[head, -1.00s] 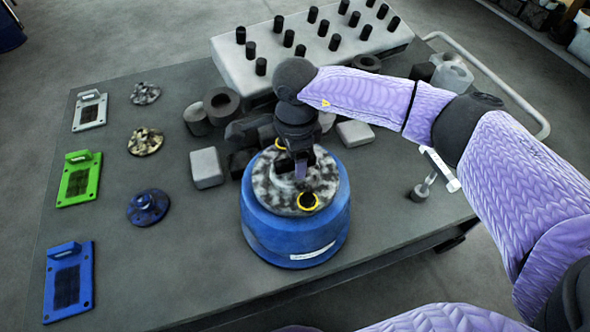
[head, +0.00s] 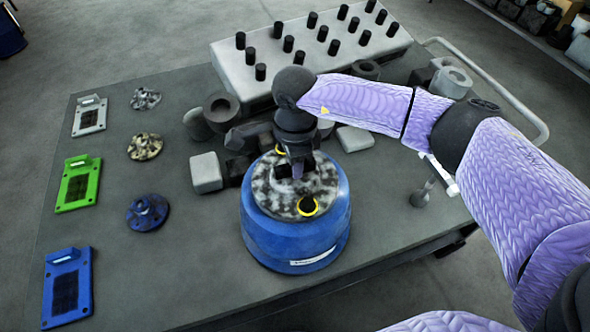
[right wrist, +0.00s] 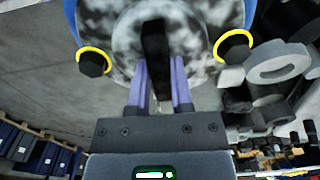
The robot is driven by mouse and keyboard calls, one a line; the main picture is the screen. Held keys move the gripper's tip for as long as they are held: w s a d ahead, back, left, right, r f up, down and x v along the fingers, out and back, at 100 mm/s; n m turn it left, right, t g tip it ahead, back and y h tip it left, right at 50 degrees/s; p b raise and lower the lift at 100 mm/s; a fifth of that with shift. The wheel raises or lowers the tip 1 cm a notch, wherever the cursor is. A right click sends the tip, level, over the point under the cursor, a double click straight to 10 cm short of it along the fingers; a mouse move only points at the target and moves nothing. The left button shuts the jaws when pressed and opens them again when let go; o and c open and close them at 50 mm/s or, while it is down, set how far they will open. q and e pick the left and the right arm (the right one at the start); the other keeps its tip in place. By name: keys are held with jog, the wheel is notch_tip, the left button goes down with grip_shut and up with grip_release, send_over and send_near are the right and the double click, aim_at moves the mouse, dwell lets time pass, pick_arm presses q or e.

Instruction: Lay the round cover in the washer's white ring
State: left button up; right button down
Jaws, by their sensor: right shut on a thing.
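My right gripper (head: 297,174) points down at the middle of a mottled grey round cover (head: 272,197) on a blue drum-shaped body (head: 275,238). In the right wrist view, the purple fingers (right wrist: 158,88) are shut on an upright black handle (right wrist: 155,42) at the middle of that cover. Two yellow-ringed dark studs sit on opposite sides of the cover; one is at the front (head: 308,206). The cover looks seated on the blue body, but I cannot tell whether it touches all around. I cannot make out a white ring. My left gripper is not in view.
At left lie three small round parts, the nearest blue (head: 147,212), and three flat plates, one green (head: 78,184). A pale rack with black pegs (head: 310,52) stands at the back. Grey blocks (head: 206,172) and rings crowd behind the drum.

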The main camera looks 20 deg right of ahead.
notch_tip(320, 180, up, 15)
jog(key=p, duration=0.5)
dwell(0.4)
